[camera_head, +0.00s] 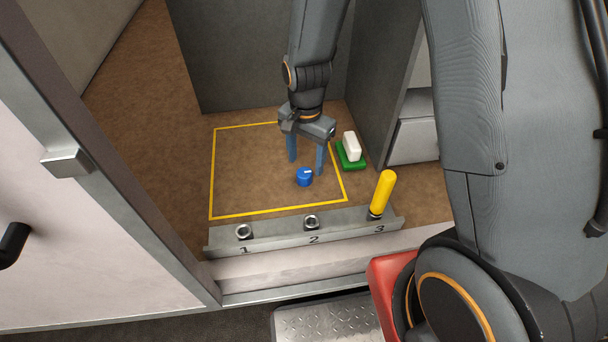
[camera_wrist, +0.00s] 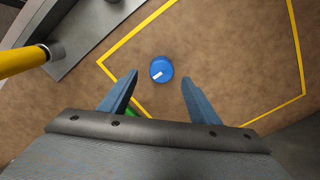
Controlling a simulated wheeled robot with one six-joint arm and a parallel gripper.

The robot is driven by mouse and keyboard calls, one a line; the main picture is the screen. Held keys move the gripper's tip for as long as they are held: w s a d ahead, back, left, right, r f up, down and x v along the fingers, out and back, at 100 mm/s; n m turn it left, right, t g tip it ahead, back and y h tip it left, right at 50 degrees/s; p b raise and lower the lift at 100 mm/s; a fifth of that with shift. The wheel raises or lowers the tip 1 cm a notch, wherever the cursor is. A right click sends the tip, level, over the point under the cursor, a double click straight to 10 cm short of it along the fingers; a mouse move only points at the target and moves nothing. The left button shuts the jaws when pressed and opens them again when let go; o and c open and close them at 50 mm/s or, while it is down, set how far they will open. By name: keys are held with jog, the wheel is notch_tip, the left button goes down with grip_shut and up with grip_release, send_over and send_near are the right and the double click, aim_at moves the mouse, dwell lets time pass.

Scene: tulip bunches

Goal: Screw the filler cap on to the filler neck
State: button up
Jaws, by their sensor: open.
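The blue filler cap (camera_head: 304,176) stands on the brown floor inside the yellow outline, with a small white mark on its top. It also shows in the wrist view (camera_wrist: 161,69), ahead of my fingertips and roughly between their lines. My gripper (camera_head: 306,168) is open and empty, pointing down just behind the cap; its blue fingers also show in the wrist view (camera_wrist: 159,80). A grey ledge (camera_head: 275,236) carries positions numbered 1, 2 and 3. Open metal necks show at 1 (camera_head: 243,231) and 2 (camera_head: 311,222). A yellow cylinder (camera_head: 383,192) stands at 3. Which neck is the filler neck is unmarked.
A white block (camera_head: 351,146) sits on a green pad (camera_head: 350,157) just right of the yellow outline (camera_head: 211,175), close to my gripper. Grey panels stand behind and to the right. The left part of the outlined area is clear.

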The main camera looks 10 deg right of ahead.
aim_at(305, 172)
jog(key=shift+a+f, duration=0.15)
jog(key=shift+f, duration=2.05)
jog(key=c, duration=1.1)
